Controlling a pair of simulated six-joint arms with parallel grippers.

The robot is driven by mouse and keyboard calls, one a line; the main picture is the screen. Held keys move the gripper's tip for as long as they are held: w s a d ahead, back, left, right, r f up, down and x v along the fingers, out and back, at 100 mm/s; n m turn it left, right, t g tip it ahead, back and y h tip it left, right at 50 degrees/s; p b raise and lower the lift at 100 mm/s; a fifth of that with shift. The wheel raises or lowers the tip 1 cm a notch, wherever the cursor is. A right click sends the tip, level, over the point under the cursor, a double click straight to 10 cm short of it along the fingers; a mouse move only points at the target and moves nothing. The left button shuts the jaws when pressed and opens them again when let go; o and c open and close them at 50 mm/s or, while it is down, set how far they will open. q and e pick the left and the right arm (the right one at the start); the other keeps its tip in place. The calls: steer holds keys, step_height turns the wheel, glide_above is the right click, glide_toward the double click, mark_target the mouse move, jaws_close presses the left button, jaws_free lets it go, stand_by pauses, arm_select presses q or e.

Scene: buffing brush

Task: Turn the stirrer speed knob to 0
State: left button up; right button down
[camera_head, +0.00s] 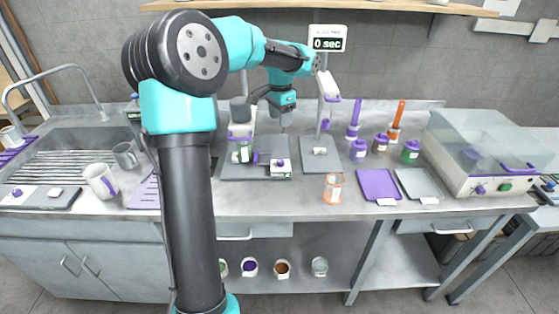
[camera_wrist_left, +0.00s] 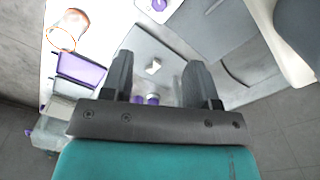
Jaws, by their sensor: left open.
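A small white box with a purple knob (camera_head: 281,162) sits at the front right of a grey plate (camera_head: 245,171). A purple knob on a white box also shows at the top of the left wrist view (camera_wrist_left: 159,5). It may be the stirrer speed knob; no dial marking is legible. My left gripper (camera_head: 284,122) hangs open and empty above the counter, behind and above this box, apart from it. In the left wrist view its two fingers (camera_wrist_left: 160,82) are spread over a second grey plate with a small white block (camera_wrist_left: 153,66). My right gripper is not in view.
A display reading "0 sec" (camera_head: 327,40) tops a white stand. An orange-rimmed beaker (camera_head: 333,188), a purple mat (camera_head: 379,184) and several jars stand right of the plates. A lidded machine (camera_head: 488,150) is far right. Mugs (camera_head: 101,181) are left. Clear counter lies along the front.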

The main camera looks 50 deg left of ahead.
mark_target(280, 161)
arm_select(q)
steer(key=shift+f, duration=0.1)
step_height(280, 161, down, 17)
steer(key=shift+f, duration=0.15)
stand_by(0.8)
steer(key=c, duration=0.9)
